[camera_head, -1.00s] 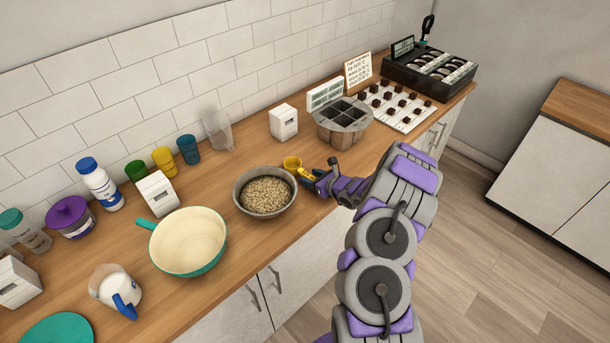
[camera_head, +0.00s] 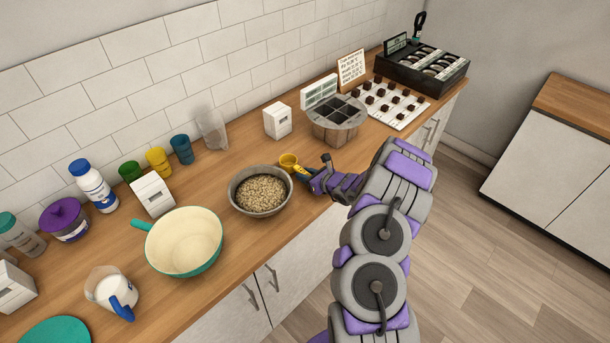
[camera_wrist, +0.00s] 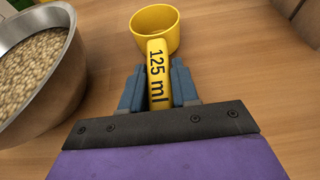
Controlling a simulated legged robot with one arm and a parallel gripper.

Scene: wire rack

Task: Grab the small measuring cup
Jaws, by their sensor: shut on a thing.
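A small yellow measuring cup (camera_wrist: 155,30) shows at the top of the wrist view, with its handle marked "125 ml" pointing toward me. In the head view the cup (camera_head: 288,161) is just right of and behind the bowl of oats. My gripper (camera_wrist: 158,88) is shut on the handle, with one blue finger on each side. In the head view my gripper (camera_head: 304,173) reaches in from the right. The cup is upright; I cannot tell whether it touches the counter.
A metal bowl of oats (camera_wrist: 70,75) stands close on the left of my gripper. A cream pan (camera_head: 186,240) is farther left. Some bare counter lies around the cup.

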